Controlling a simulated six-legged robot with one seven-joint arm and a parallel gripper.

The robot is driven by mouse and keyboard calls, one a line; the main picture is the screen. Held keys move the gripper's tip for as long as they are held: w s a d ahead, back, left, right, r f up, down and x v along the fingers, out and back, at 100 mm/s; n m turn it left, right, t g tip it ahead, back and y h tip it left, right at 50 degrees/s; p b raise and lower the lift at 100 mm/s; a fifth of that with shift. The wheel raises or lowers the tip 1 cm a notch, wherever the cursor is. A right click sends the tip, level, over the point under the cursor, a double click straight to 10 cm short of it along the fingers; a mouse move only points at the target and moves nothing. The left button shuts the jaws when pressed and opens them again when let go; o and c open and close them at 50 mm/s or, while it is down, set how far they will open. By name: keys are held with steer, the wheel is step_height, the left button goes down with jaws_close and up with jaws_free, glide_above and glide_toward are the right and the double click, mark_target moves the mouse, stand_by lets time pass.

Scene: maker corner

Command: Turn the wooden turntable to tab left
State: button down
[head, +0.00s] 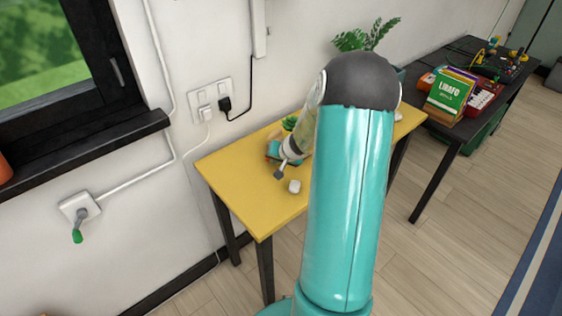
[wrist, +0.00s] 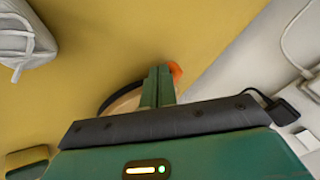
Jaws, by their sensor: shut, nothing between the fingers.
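In the wrist view, part of a round wooden turntable (wrist: 126,103) with a dark rim shows on the yellow table, just left of my fingers. The rest of it is hidden behind my gripper. An orange piece (wrist: 175,72), which looks like its tab, shows just right of my fingertips. My gripper (wrist: 159,72) is shut and empty, its green fingers together over or beside the turntable; I cannot tell if they touch it.
The yellow table (head: 235,190) stands against the white wall. A small white object (head: 294,186) lies near my gripper, and a white bundle with a string (wrist: 25,42) shows in the wrist view. A plant (head: 290,123) stands behind. A dark table (head: 440,120) holds books and tools at right.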

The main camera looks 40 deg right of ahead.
steer(key=shift+w+a, duration=0.2)
steer(key=shift+w, duration=0.3)
steer(key=shift+w+a, duration=0.2)
steer(key=shift+w, duration=0.5)
steer(key=shift+w+a+r, duration=0.15)
steer(key=shift+w+a, duration=0.05)
steer(key=shift+w, duration=0.15)
steer(key=shift+s, duration=0.15)
